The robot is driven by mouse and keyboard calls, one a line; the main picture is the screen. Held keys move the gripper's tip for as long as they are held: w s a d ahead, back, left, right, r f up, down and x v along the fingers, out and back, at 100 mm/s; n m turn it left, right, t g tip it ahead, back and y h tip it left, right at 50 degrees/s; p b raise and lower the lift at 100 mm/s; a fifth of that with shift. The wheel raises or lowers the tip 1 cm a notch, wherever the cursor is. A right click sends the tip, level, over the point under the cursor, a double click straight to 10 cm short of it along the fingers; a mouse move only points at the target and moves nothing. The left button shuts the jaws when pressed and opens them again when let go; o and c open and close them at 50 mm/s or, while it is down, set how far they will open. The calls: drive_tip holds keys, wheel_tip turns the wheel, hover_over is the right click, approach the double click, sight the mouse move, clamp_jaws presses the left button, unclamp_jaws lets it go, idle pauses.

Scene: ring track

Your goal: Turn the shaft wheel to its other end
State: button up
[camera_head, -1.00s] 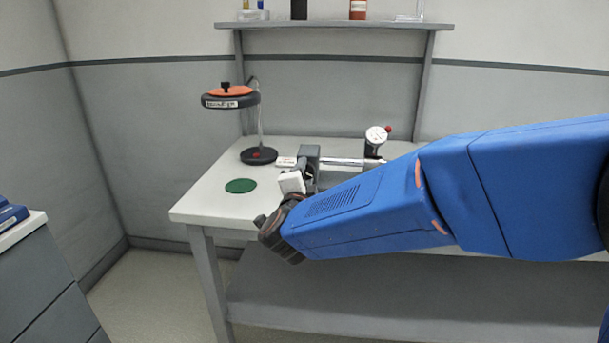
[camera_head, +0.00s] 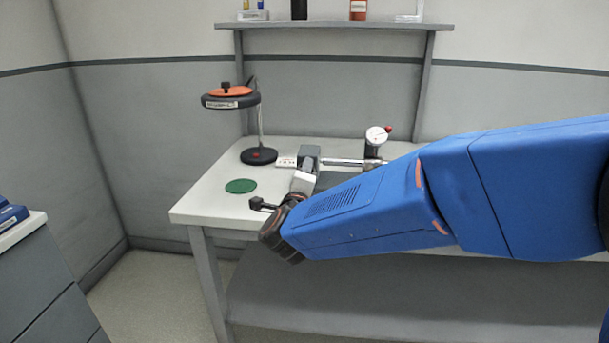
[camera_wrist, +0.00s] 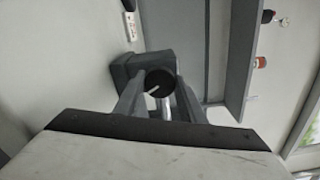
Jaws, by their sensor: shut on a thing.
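The shaft wheel (camera_wrist: 160,82) is a small black disc with a white line, seen in the wrist view between my two grey fingers. It sits in front of a grey block (camera_wrist: 142,64). My gripper (camera_wrist: 161,76) is shut on the wheel, one finger on each side. In the head view the grey block (camera_head: 309,156) stands on the bench with a metal shaft (camera_head: 343,162) running right from it. The pale gripper body (camera_head: 303,182) is just in front of the block. The wheel itself cannot be made out in the head view.
A magnifier lamp (camera_head: 231,98) stands at the back left of the white bench (camera_head: 205,205). A green disc (camera_head: 241,186) lies left of my gripper. A shelf (camera_head: 330,25) is above.

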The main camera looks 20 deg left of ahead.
drive_tip(key=shift+f, duration=0.15)
drive_tip(key=o, duration=1)
drive_tip(key=shift+o, duration=0.2)
drive_tip(key=shift+s, duration=0.15)
drive_tip(key=v, duration=1.7)
drive_tip(key=shift+s, duration=0.15)
drive_tip(key=w+d+r+n+g+y, duration=0.25)
drive_tip(key=w+d+n, duration=0.25)
drive_tip(key=w+d, duration=0.25)
drive_tip(key=w+d+n+g, duration=0.1)
drive_tip(key=d+n+g, duration=0.2)
drive_tip(key=d+n, duration=0.6)
drive_tip(key=s+d+f+n+g+h, duration=0.1)
drive_tip(key=s+d+f+g+h, duration=0.1)
drive_tip(key=s+d+f, duration=0.2)
drive_tip(key=s+d+f+n+g+h, duration=0.2)
drive_tip(key=s+d+f, duration=0.3)
drive_tip(key=s+d, duration=0.5)
drive_tip(key=s+d+f+n+g+h, duration=0.1)
drive_tip(key=s+d+f+g+h, duration=0.2)
drive_tip(key=d, duration=1.7)
drive_tip(key=s+f, duration=0.2)
drive_tip(key=s, duration=0.1)
drive_tip(key=shift+s+d+n, duration=0.3)
drive_tip(key=shift+s, duration=0.1)
